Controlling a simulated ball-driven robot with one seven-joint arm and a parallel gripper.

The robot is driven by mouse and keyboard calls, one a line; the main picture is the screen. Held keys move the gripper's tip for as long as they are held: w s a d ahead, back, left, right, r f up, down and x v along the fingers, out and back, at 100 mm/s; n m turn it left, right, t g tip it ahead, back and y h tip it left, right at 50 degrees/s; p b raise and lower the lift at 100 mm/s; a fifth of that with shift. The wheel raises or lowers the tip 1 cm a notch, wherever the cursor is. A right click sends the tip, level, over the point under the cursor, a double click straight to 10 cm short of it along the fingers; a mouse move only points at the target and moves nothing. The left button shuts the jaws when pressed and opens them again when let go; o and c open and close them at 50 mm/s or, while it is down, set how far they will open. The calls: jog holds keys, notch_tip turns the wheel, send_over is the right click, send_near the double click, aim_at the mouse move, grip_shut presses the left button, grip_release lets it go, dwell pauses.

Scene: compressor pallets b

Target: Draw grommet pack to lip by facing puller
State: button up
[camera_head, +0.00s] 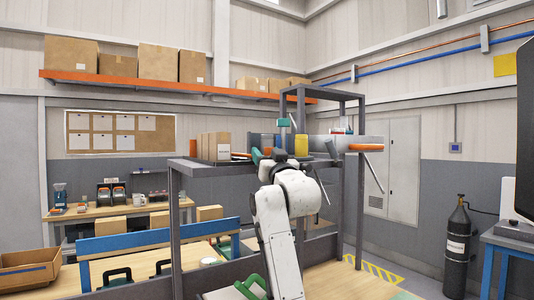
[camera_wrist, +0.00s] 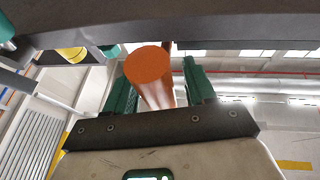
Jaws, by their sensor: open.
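My gripper (camera_wrist: 160,88) is open, with its two green fingers apart. An orange cylinder end (camera_wrist: 149,64), which looks like the puller's handle, shows between them in the wrist view; I cannot tell whether it touches either finger. In the head view my gripper (camera_head: 268,156) is at the front edge of the raised dark shelf (camera_head: 200,169), partly hidden by my wrist. Tan cartons (camera_head: 219,146), a blue item (camera_head: 261,141) and a yellow item (camera_head: 301,146) stand on that shelf. I cannot tell which is the grommet pack.
A dark beam (camera_wrist: 200,22) crosses close above the fingers in the wrist view. Grey shelf posts (camera_head: 361,205) stand around my arm. An orange-ended part (camera_head: 366,147) sticks out at the shelf's right. A workbench (camera_head: 125,208) and a gas cylinder (camera_head: 457,245) stand farther off.

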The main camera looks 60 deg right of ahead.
jog(key=shift+c, duration=0.2)
grip_shut()
dwell(0.4)
